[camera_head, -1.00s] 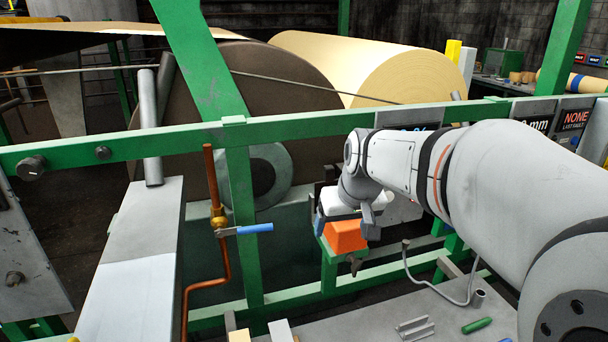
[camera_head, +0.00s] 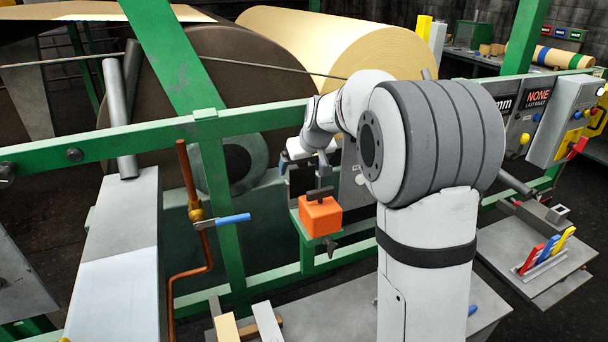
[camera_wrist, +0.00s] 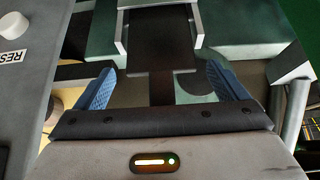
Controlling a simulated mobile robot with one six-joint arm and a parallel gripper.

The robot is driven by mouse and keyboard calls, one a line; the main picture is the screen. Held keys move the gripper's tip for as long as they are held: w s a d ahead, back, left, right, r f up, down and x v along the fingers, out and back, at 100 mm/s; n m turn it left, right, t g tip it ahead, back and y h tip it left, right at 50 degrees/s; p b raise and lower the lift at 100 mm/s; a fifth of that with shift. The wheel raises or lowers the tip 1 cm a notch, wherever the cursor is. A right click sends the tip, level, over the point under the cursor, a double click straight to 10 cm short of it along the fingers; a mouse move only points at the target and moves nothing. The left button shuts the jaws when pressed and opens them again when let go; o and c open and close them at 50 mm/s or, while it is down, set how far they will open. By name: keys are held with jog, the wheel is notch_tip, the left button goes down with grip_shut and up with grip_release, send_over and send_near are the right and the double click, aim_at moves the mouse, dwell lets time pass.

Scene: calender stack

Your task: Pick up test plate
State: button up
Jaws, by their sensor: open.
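My gripper (camera_head: 285,162) is small in the head view, beside the green frame and just above and left of an orange block (camera_head: 321,217). In the wrist view my gripper (camera_wrist: 161,68) has its two blue fingers wide apart, with nothing between them in contact. A dark flat plate (camera_wrist: 160,38) with a narrower stem lies beyond and between the fingers, flanked by two pale rails. It may be the test plate, but I cannot tell for sure. A dark panel (camera_head: 301,182) shows behind the orange block in the head view.
The orange block sits on a green bracket. A green rail (camera_head: 255,115) runs across in front of large rolls. A copper pipe with a blue-handled valve (camera_head: 233,219) stands left. In the wrist view, a grey panel with a white RESET knob (camera_wrist: 12,24) is close on the left.

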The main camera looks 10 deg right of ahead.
jog(key=shift+x, duration=0.75)
jog(key=shift+a, duration=0.1)
jog(key=shift+c, duration=0.4)
jog(key=shift+r, duration=0.1)
jog(key=c, duration=1)
jog(key=shift+r, duration=0.7)
jog(key=shift+s+f+b, duration=0.1)
jog(key=shift+f+b, duration=0.1)
jog(key=shift+b, duration=0.1)
jog(key=shift+s+f+t+b, duration=0.1)
jog(key=shift+s+t+b, duration=0.15)
jog(key=shift+b, duration=0.75)
jog(key=t+b, duration=0.1)
jog(key=b, duration=0.2)
jog(key=shift+s+b, duration=0.35)
jog(key=shift+s, duration=0.05)
